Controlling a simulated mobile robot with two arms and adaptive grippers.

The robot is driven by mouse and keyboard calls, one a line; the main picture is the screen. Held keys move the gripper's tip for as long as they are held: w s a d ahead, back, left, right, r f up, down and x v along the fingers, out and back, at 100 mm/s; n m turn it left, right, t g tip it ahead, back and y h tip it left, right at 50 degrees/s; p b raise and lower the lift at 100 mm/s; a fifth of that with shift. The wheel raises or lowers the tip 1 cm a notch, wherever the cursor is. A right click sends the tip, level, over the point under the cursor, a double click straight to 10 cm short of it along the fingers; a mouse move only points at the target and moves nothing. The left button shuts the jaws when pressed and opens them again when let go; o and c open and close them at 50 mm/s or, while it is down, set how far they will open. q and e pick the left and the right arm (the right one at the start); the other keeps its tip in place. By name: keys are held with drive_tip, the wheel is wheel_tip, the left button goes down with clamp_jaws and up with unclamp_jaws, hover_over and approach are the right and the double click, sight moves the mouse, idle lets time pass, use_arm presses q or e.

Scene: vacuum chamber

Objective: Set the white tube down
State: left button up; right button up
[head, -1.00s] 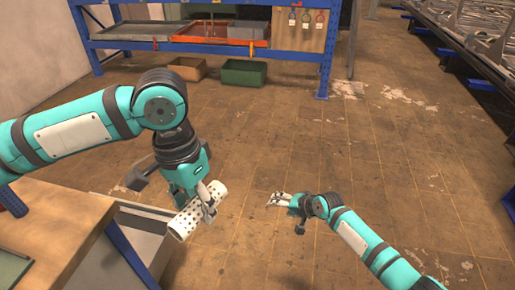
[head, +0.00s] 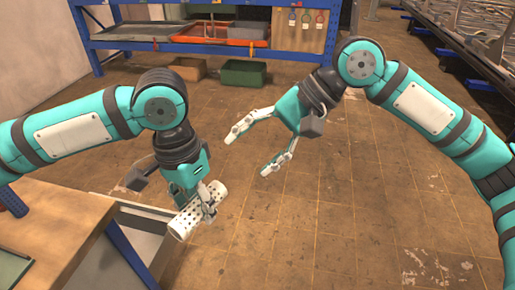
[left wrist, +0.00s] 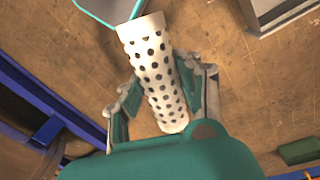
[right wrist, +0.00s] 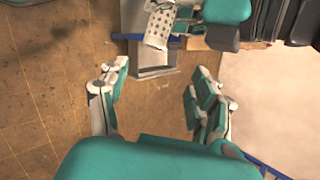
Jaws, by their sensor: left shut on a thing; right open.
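The white tube (head: 187,222) is a cylinder with rows of dark holes. My left gripper (head: 208,200) is shut on it and holds it tilted, near the right edge of the wooden workbench. In the left wrist view the tube (left wrist: 157,70) lies between the two fingers (left wrist: 160,88). My right gripper (head: 250,150) is open and empty, to the right of and beyond the tube, with its fingers pointing left. In the right wrist view the tube (right wrist: 159,27) shows ahead, beyond the open fingers (right wrist: 160,85).
The wooden workbench (head: 55,220) with a grey drawer or bin (head: 128,255) stands at lower left. A blue shelf (head: 205,47) with trays stands at the back, a green bin (head: 244,72) beneath it. A conveyor (head: 480,60) is at upper right. The middle floor is clear.

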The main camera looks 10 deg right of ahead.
sight(215, 185)
drive_tip(key=x, duration=0.7)
drive_tip(key=s+x, duration=0.1)
drive_tip(key=x, duration=0.3)
drive_tip(key=shift+a+f, duration=0.15)
drive_tip(key=shift+f, duration=0.15)
drive_tip(key=c, duration=1.2)
use_arm(q)
drive_tip(key=o, duration=1)
use_arm(e)
drive_tip(key=shift+r, duration=0.1)
clamp_jaws()
use_arm(q)
drive_tip(key=shift+o, duration=1)
drive_tip(key=shift+w+r, duration=0.1)
